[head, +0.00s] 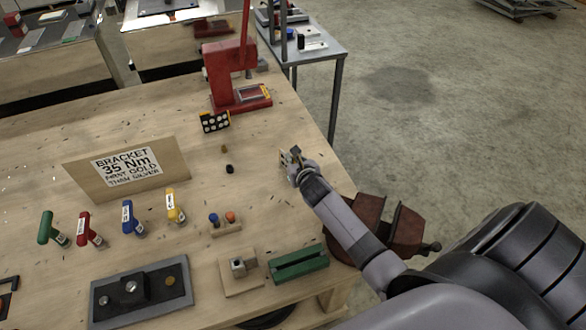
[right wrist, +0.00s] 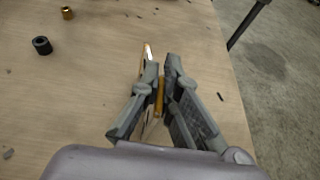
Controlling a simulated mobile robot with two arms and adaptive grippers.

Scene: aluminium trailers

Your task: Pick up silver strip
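My right gripper (head: 296,155) is low over the right edge of the workbench. In the right wrist view its two fingertips (right wrist: 163,66) stand close together with a narrow gap. A thin, orange-yellow upright piece (right wrist: 158,96) shows in that gap; whether the fingers touch it is unclear. A thin pale plate with a bright, orange-tinged tip (right wrist: 147,52) stands just left of the left finger. A small pale plate (head: 284,161) shows beside the gripper in the head view. I cannot tell which of these is the silver strip. My left gripper is out of view.
A sign (head: 127,168) reads "BRACKET 35 Nm". A red press (head: 228,75) stands at the back. Coloured-handled tools, a green block (head: 298,263) and a dark tray (head: 140,291) lie nearer. A brown vise (head: 405,232) is at the right edge. A black ring (right wrist: 42,46) lies on the bench.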

